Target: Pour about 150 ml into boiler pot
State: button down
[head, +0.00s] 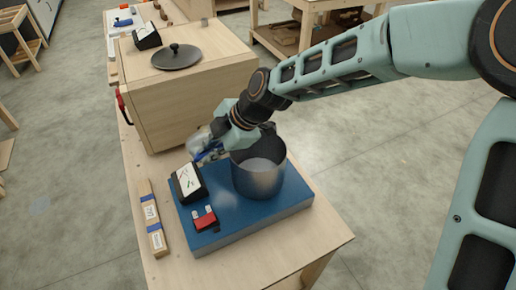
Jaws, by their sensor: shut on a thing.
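A grey metal pot (259,181), which looks like the boiler pot, stands upright and open on a blue platform (285,205). A paler grey surface shows inside it; I cannot tell whether it is liquid. My gripper (218,141) is above and just left of the pot's rim, shut on a clear container with some blue on it (203,143). The container looks tilted, and the gripper and arm hide much of it. I cannot see any stream coming from it.
A wooden box (185,95) with a black lid (177,56) on top stands behind. The bench's front (225,268) is clear.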

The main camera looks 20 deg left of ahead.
dwell(0.4)
jog(key=shift+s+a+f+m+t+h+p, duration=0.2)
jog(key=shift+s+f+m+t+h+p, duration=0.5)
jog(key=shift+h, duration=1.05)
jog(key=shift+s+a+f+m+t+h+p, duration=0.15)
jog(key=shift+f+m+t+h, duration=0.5)
jog(key=shift+h, duration=1.05)
jog(key=shift+s+a+f+m+t+h+p, duration=0.35)
jog(key=shift+f+h, duration=0.65)
jog(key=shift+h, duration=0.75)
jog(key=shift+s+d, duration=0.1)
jog(key=shift+d, duration=0.05)
